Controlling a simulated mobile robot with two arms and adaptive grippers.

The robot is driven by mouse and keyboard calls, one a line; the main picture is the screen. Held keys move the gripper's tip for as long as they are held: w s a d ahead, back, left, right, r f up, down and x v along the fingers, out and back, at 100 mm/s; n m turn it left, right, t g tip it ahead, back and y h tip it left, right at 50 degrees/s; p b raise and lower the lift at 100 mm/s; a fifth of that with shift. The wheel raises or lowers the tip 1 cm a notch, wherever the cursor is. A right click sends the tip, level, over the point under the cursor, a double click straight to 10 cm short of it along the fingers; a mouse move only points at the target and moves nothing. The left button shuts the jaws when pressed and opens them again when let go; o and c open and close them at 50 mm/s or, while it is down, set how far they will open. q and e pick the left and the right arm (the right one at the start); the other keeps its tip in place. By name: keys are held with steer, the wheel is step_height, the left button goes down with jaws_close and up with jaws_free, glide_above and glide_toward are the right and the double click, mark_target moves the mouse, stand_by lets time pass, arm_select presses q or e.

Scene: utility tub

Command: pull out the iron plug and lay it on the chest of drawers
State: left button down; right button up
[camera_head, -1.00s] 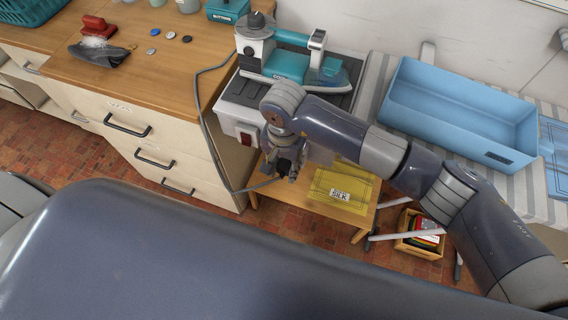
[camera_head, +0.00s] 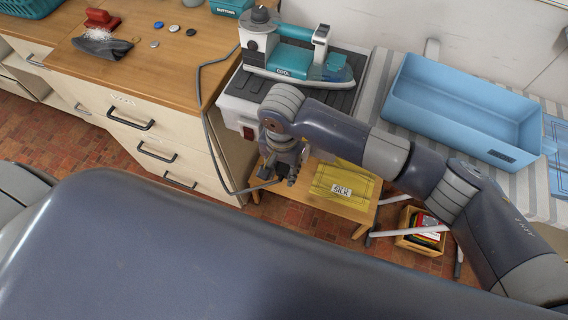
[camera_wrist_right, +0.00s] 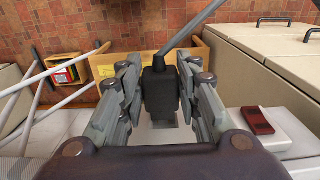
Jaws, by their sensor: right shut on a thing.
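My right gripper (camera_head: 281,178) is low in front of the white box end under the iron (camera_head: 292,58). In the right wrist view its fingers (camera_wrist_right: 160,95) are shut on the black iron plug (camera_wrist_right: 160,88), one on each side. A grey cord (camera_wrist_right: 195,22) runs from the plug; in the head view the cord (camera_head: 207,125) loops up beside the drawers. A pale surface with a small grey patch lies beyond the plug; I cannot tell whether they touch. The chest of drawers (camera_head: 172,88) has a wooden top at the left. My left gripper is out of view.
Several buttons (camera_head: 173,27), a dark cloth (camera_head: 100,44) and a red brush (camera_head: 101,19) lie on the chest's top, whose near part is clear. A blue tub (camera_head: 455,110) stands at right. A low wooden table holds a yellow packet (camera_head: 345,188). A red switch (camera_wrist_right: 257,120) is near the gripper.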

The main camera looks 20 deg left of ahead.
steer(key=shift+s, duration=1.1)
